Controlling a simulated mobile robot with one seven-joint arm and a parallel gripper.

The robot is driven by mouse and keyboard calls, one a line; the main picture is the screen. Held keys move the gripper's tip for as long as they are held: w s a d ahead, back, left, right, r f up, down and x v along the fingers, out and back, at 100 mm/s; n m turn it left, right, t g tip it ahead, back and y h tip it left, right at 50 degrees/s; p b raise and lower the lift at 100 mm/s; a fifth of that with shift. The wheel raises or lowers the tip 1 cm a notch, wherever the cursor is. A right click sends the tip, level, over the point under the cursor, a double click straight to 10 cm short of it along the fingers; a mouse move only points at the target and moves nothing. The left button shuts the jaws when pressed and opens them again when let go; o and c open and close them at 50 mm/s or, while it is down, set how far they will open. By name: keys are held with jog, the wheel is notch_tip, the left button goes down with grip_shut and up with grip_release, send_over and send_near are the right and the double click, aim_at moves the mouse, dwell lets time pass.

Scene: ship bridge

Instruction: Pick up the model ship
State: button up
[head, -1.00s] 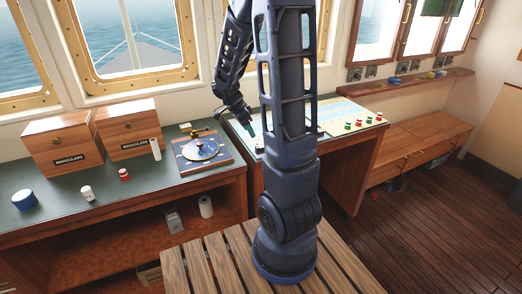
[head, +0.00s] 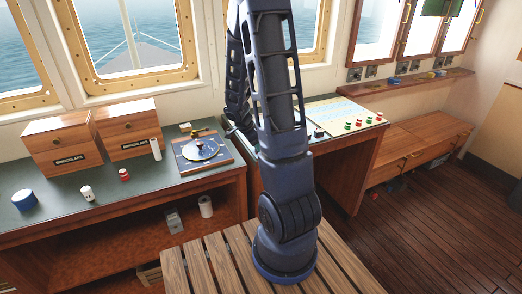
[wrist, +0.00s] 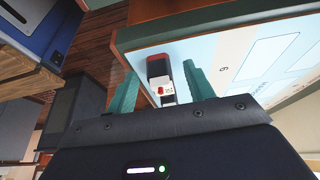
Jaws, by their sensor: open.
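The model ship (wrist: 158,66) shows in the wrist view as a narrow body with a dark and red hull and a white block with a red spot. It lies on the pale chart top of the chart table (wrist: 205,22), near its edge. My gripper (wrist: 160,72) is open, its two teal fingers pointing toward the table. The ship appears between the fingers, with gaps on both sides. I cannot tell how far above the top the fingertips are. In the head view my arm hides the gripper and the ship.
Red and green pieces (head: 362,123) stand on the chart table's right part. A round dial instrument (head: 201,150) sits on the left counter (head: 60,205), with binocular boxes (head: 127,128), a blue round container (head: 24,199) and small cylinders. Floor (head: 430,220) is open at right.

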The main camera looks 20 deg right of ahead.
jog(key=shift+d+f, duration=0.15)
jog(key=shift+f, duration=0.15)
jog(key=c, duration=1)
jog(key=shift+r, duration=0.15)
jog(key=shift+c, duration=0.2)
notch_tip(320, 180, up, 20)
